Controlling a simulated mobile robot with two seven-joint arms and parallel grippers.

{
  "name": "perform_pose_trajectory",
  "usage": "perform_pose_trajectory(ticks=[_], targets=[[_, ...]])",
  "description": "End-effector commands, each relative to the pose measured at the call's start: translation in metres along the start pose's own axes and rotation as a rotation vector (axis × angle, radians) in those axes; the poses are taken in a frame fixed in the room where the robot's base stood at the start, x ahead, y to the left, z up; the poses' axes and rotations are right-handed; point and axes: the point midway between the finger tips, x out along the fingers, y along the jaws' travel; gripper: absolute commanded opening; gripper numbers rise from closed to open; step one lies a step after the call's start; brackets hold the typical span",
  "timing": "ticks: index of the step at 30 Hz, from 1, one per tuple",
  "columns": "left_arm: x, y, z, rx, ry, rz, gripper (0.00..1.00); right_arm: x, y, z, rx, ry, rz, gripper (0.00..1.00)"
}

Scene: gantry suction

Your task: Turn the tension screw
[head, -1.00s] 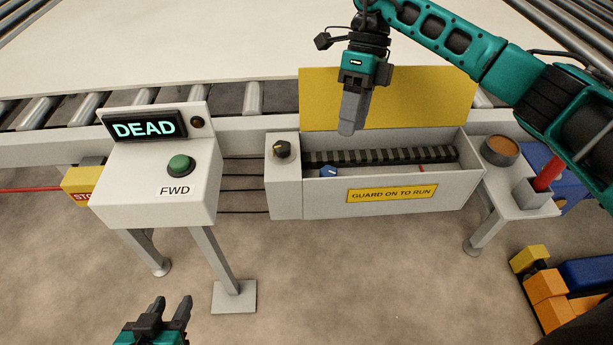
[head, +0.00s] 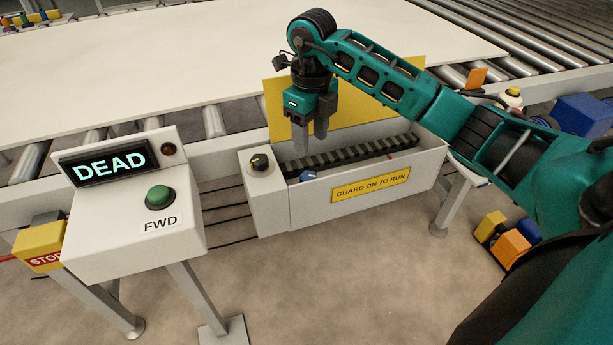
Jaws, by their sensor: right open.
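A blue knob (head: 308,175) with a pale mark sits low inside the open guard box (head: 366,187), at its left end; it looks like the tension screw, but no label confirms this. A dark toothed belt (head: 345,154) runs along the box behind it. My right gripper (head: 311,143) points down above the left part of the box, over the belt and above the blue knob. Its two grey fingers are apart, with nothing between them. I cannot tell whether the fingertips touch anything. My left gripper is out of view.
A black knob with a yellow pointer (head: 260,162) is on the box's left end. The yellow lid (head: 281,108) stands raised behind the box. Left is a panel reading DEAD (head: 110,166) with a green FWD button (head: 158,196). Colored blocks (head: 513,247) lie at right.

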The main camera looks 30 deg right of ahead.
Motion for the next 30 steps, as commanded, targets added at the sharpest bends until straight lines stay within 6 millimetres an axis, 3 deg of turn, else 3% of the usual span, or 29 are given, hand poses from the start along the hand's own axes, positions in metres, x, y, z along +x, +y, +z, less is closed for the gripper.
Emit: perform_pose_trajectory(ticks=[9, 15, 21, 30], targets=[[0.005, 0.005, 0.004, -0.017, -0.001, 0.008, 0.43, 0.069, 0.001, -0.001, -0.002, 0.005, 0.004, 0.52], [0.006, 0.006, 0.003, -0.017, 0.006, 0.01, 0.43, 0.099, 0.001, -0.001, -0.003, 0.003, 0.003, 0.52], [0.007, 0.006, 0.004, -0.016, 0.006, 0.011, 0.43, 0.11, 0.001, -0.001, -0.003, 0.002, 0.002, 0.52], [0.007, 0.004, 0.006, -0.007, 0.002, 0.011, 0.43, 0.111, 0.001, 0.0, -0.003, 0.002, 0.002, 0.49]])
